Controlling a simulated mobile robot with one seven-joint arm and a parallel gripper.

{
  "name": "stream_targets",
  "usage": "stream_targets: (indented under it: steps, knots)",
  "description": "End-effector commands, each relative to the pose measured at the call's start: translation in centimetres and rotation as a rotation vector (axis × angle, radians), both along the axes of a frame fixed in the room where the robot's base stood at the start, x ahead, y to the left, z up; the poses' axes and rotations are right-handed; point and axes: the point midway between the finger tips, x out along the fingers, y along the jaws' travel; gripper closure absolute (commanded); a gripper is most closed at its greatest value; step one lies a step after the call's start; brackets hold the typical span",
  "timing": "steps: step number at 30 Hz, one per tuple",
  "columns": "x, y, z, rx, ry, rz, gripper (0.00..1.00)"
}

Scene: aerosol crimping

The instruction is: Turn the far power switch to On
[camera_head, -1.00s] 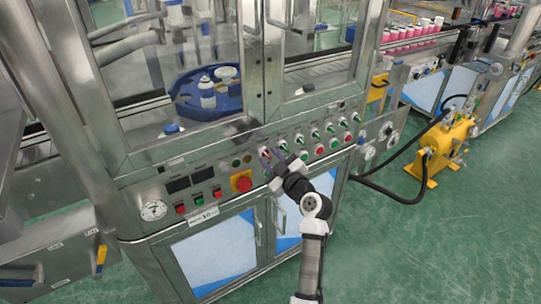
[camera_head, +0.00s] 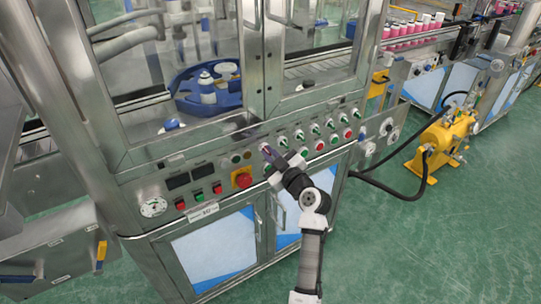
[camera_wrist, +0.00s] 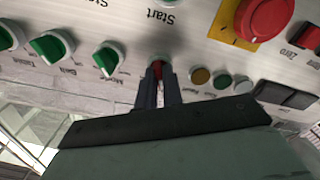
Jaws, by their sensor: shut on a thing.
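My gripper (camera_head: 267,153) is at the upper row of the front control panel, left of the row of green selector knobs. In the wrist view my gripper (camera_wrist: 159,82) has its two dark fingers close together on a small red switch knob (camera_wrist: 158,68). The knob sits on a round pale base, between the green knobs and the small lamps. The fingers cover most of the knob, and its label is not visible. Its pointing direction cannot be told.
A red emergency stop on a yellow plate (camera_head: 242,178) is left of my gripper, and shows in the wrist view (camera_wrist: 262,17). Green knobs (camera_head: 315,128) run to the right. Glass doors with metal frames rise above the panel. A yellow pump (camera_head: 436,143) stands at the right.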

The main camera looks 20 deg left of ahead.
Motion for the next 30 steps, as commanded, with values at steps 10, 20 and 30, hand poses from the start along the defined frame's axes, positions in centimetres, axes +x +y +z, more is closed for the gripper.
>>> stream_targets:
  steps: [10,20,30]
  knots:
    - [-0.01,-0.03,-0.21,0.144,0.186,0.001,1.00]
    - [0.05,-0.06,-0.08,0.337,0.434,0.000,1.00]
    - [0.08,-0.11,-0.01,0.509,0.654,0.000,1.00]
